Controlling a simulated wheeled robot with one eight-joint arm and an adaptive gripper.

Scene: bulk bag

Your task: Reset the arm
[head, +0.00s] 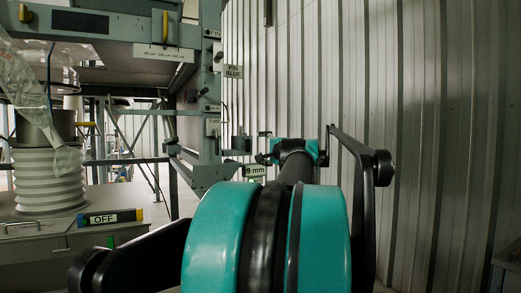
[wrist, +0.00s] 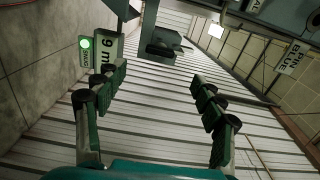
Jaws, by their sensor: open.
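My gripper (wrist: 160,84) is open and empty in the wrist view. Its two dark jointed fingers stand wide apart, one on the left and one on the right, with the ribbed metal wall behind the gap. In the head view my teal and black arm reaches forward from the bottom middle, with a smaller teal joint farther out. The gripper's fingers cannot be made out clearly in the head view. A "9 mm" sign (wrist: 107,50) with a green round light beside it shows beyond the left finger; the sign also shows in the head view (head: 254,171), just left of my arm.
Clear plastic (head: 30,90) hangs above a white ribbed spout (head: 48,180). An "OFF" sign (head: 110,217) lies nearby. The corrugated wall (head: 430,120) fills the right.

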